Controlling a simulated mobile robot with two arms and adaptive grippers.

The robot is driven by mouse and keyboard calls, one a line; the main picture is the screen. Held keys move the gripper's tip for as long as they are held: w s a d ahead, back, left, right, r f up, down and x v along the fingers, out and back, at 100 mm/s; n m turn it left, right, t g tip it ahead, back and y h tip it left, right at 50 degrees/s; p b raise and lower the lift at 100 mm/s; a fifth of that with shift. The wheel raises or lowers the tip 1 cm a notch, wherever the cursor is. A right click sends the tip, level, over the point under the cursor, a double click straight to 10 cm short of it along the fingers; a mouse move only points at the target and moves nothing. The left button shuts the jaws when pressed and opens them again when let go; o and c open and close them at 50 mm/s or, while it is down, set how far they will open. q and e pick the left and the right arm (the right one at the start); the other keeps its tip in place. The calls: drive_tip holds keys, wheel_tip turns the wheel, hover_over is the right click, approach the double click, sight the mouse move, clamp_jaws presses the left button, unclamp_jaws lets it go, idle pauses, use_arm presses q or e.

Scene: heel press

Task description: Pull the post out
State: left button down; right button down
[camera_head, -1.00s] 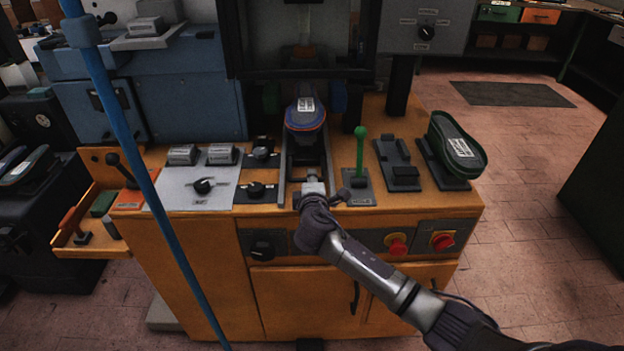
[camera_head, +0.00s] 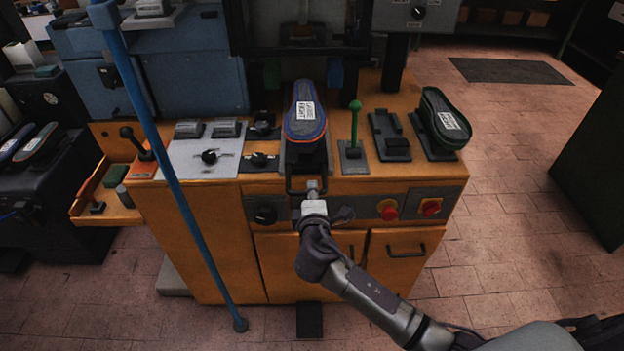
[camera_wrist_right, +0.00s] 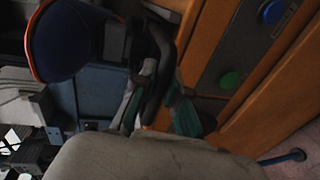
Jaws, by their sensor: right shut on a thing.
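The post (camera_head: 305,158) carries a blue shoe (camera_head: 304,112) with an orange rim and a white label. It stands out from under the press toward the front edge of the orange machine. A dark handle (camera_head: 291,186) sits at its front end. My right gripper (camera_head: 313,188) is shut on this handle. In the right wrist view, the gripper (camera_wrist_right: 150,95) closes around the dark handle bar, and the shoe's blue end (camera_wrist_right: 65,38) hangs close by at the upper left. The exact finger contact is dim. My left gripper is not in view.
A green lever (camera_head: 355,122) and a black shoe (camera_head: 443,120) stand right of the post. Knobs (camera_head: 209,156) lie to its left. Red buttons (camera_head: 431,207) are on the front panel. A blue pole (camera_head: 168,160) crosses the left side. Open floor (camera_head: 500,255) lies right.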

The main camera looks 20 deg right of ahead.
drive_tip(key=shift+s+a+f, duration=0.1)
drive_tip(key=shift+s, duration=0.1)
drive_tip(key=shift+f, duration=0.1)
drive_tip(key=c, duration=1.6)
unclamp_jaws()
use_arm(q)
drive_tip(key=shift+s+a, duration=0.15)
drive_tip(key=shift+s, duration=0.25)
use_arm(e)
drive_tip(key=shift+o, duration=0.8)
drive_tip(key=shift+s, duration=0.2)
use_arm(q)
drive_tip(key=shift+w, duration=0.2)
use_arm(e)
drive_tip(key=v, duration=1.2)
